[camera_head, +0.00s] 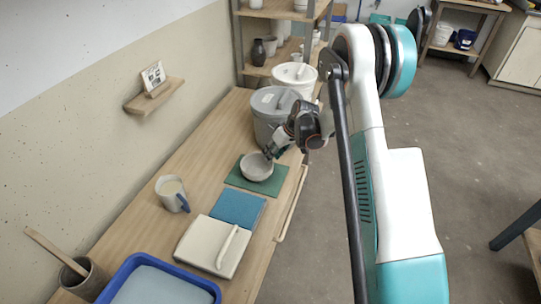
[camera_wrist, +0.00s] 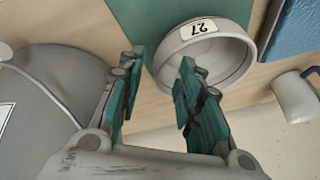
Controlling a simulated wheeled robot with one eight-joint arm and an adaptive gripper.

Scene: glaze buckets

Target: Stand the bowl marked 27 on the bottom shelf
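The bowl marked 27 (camera_head: 257,168) is pale grey and stands upright on a green mat (camera_head: 240,182) on the workbench. Its label, reading 27, shows in the wrist view on the bowl (camera_wrist: 197,29). My gripper (camera_head: 271,155) is at the bowl's far rim. In the wrist view my gripper (camera_wrist: 160,85) has its teal fingers apart, one outside the bowl and one over its opening, with the rim between them. I see no grip on it. A shelving unit (camera_head: 262,70) with pots stands at the far end; its lowest part is hidden behind buckets.
A grey lidded bucket (camera_head: 262,123) stands close behind my gripper, with a white bucket (camera_head: 294,73) beyond. A blue-handled mug (camera_head: 172,192), blue board (camera_head: 238,207), white slab (camera_head: 208,243) and blue tray (camera_head: 131,270) occupy the near bench.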

